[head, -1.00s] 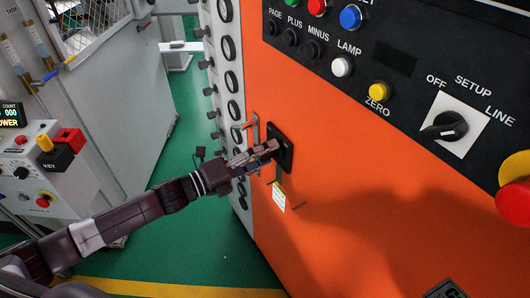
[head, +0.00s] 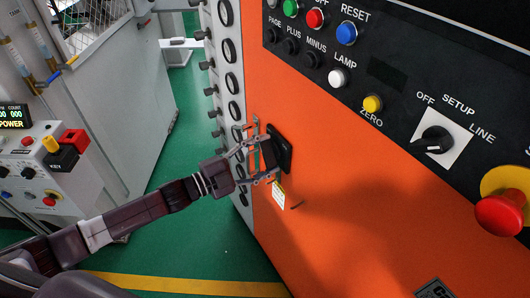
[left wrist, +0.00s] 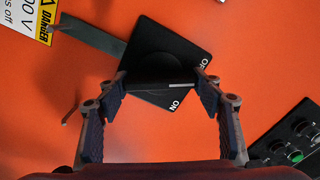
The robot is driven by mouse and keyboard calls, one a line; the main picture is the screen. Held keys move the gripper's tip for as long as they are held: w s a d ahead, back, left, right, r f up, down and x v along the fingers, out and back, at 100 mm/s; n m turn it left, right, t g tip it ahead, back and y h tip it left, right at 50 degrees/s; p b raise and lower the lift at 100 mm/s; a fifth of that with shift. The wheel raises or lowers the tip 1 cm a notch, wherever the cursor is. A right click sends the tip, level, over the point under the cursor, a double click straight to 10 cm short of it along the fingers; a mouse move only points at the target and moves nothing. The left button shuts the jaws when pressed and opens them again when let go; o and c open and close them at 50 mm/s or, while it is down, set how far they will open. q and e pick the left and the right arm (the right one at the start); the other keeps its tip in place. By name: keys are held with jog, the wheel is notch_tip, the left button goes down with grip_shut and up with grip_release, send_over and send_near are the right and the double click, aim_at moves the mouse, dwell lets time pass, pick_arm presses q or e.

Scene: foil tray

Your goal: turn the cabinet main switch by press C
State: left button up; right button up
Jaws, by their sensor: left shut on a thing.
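The cabinet main switch is a black square plate (head: 286,148) on the orange cabinet face, and it looks tilted in the left wrist view (left wrist: 165,45). A black bar-shaped handle (left wrist: 163,84) crosses it, with "ON" below the handle and "OFF" by the right corner. My left gripper (head: 266,153) is at the switch, its fingers on either side of the handle. In the left wrist view the gripper (left wrist: 162,80) is shut on the handle's two ends. My right gripper is out of view.
A danger tag (left wrist: 32,15) hangs beside the switch. Above right is a black panel with buttons, a rotary selector (head: 436,140) and a red emergency button (head: 500,214). Press control boxes (head: 40,170) stand left. Green floor lies open between.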

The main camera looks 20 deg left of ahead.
pick_arm(q)
jog(key=shift+n+p, duration=0.35)
jog(key=shift+n, duration=0.95)
jog(key=o, duration=1.2)
jog(key=shift+c, duration=0.2)
